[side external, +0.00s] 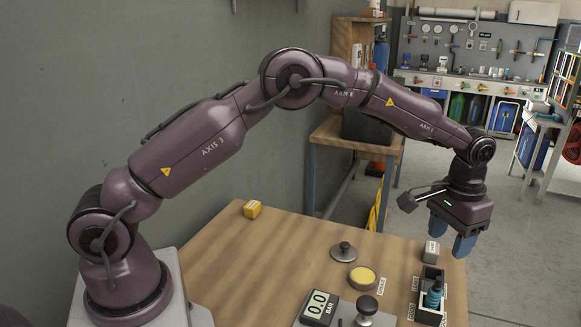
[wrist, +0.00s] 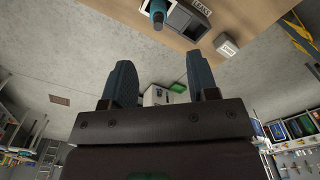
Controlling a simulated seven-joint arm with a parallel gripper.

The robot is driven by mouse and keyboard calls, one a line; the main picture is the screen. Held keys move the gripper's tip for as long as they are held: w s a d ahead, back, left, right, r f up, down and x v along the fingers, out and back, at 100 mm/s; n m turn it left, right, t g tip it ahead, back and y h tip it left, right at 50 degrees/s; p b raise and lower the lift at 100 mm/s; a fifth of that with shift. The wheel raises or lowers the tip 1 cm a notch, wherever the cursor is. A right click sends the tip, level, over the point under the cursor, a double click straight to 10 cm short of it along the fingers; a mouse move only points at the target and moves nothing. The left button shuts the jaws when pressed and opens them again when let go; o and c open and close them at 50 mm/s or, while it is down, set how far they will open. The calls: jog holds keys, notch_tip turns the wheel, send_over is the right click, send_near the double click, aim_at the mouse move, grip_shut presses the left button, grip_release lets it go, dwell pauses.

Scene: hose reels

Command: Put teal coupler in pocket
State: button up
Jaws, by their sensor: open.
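The teal coupler (side external: 434,294) stands roughly upright in the dark pocketed tray (side external: 428,317) at the table's right edge. Its lower end is hidden by the tray wall. Only part of the coupler shows at the top of the wrist view (wrist: 157,13), beside a dark pocket of the tray (wrist: 183,18). My gripper (side external: 451,240) is open and empty, above and behind the tray, near the table's right edge. Its two blue fingers also show apart in the wrist view (wrist: 161,65), with nothing between them.
A pale block (side external: 430,251) sits just behind the tray. A yellow pad (side external: 362,276), a grey knob (side external: 344,250) and a pressure gauge (side external: 319,306) lie left of it. A yellow block (side external: 251,209) is at the back left. The table's middle left is clear.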

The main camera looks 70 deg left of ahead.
jog(key=s+a+r+t, duration=0.1)
jog(key=s+a+r, duration=0.2)
jog(key=s+r, duration=0.4)
jog(key=s+a+r+t, duration=0.1)
jog(key=s+a+r, duration=0.1)
jog(key=s+r, duration=0.5)
jog(key=s+a+r+t, duration=0.1)
jog(key=s+a, duration=0.1)
jog(key=s, duration=0.7)
jog(key=s+a+r+t, duration=0.1)
jog(key=s+a+t, duration=0.1)
jog(key=s, duration=0.7)
jog(key=shift+s+a+r+n, duration=0.25)
jog(key=shift+s+a+n, duration=0.05)
jog(key=shift+s+a, duration=0.15)
